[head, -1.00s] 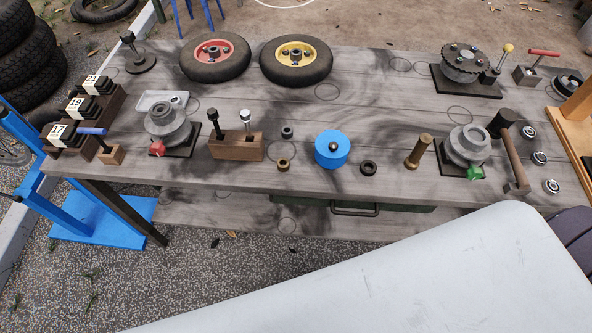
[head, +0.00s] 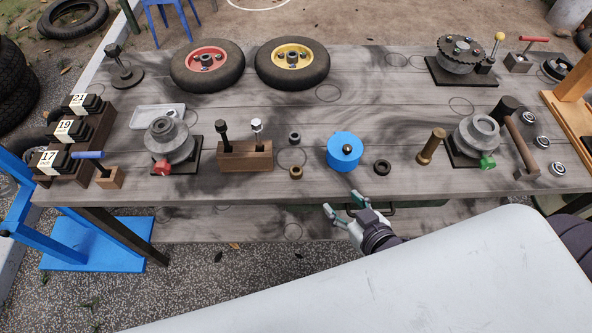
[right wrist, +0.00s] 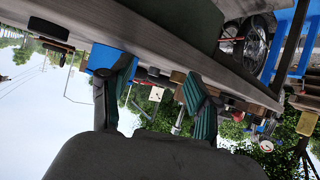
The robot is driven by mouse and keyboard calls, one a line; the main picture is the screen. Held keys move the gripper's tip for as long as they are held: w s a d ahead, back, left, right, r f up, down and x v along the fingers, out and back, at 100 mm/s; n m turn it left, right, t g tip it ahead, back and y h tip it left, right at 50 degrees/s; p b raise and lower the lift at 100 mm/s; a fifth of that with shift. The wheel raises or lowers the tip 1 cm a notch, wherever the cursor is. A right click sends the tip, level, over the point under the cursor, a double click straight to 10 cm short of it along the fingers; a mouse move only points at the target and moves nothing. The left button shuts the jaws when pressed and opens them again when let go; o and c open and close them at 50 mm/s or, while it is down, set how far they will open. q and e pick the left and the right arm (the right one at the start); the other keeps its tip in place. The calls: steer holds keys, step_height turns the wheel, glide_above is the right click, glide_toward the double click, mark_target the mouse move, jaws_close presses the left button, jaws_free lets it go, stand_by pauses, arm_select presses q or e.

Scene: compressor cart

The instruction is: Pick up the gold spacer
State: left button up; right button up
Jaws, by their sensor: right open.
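The gold spacer (head: 296,172) is a small brownish-gold ring lying on the grey wooden table near its front edge. It sits in front of a small dark ring (head: 294,138) and left of the blue cylinder (head: 344,151). My right gripper (head: 342,202) is open and empty, just off the table's front edge, to the right of and nearer than the spacer. Its two spread fingers also show in the right wrist view (right wrist: 157,74), which looks upside down along the table's edge. I cannot make out the spacer there. My left gripper is out of view.
A wooden block with two upright bolts (head: 245,154) stands left of the spacer. A black ring (head: 382,167) lies right of the blue cylinder. The table's front edge (head: 250,196) lies between my right gripper and the spacer.

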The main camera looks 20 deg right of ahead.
steer(key=n+t+y, duration=0.2)
steer(key=t+y, duration=0.1)
steer(key=y, duration=0.1)
glide_toward(294, 168)
steer(key=shift+w+a+r+p, duration=0.15)
steer(key=shift+w+a, duration=0.15)
steer(key=shift+w, duration=0.25)
steer(key=shift+w+a+r+p, duration=0.15)
steer(key=shift+w+a, duration=0.15)
steer(key=shift+w, duration=0.3)
steer(key=x, duration=0.3)
steer(key=f+x, duration=0.1)
steer(key=x, duration=0.1)
steer(key=shift+w, duration=0.25)
steer(key=shift+d, duration=0.1)
jaws_close()
steer(key=shift+p, duration=0.3)
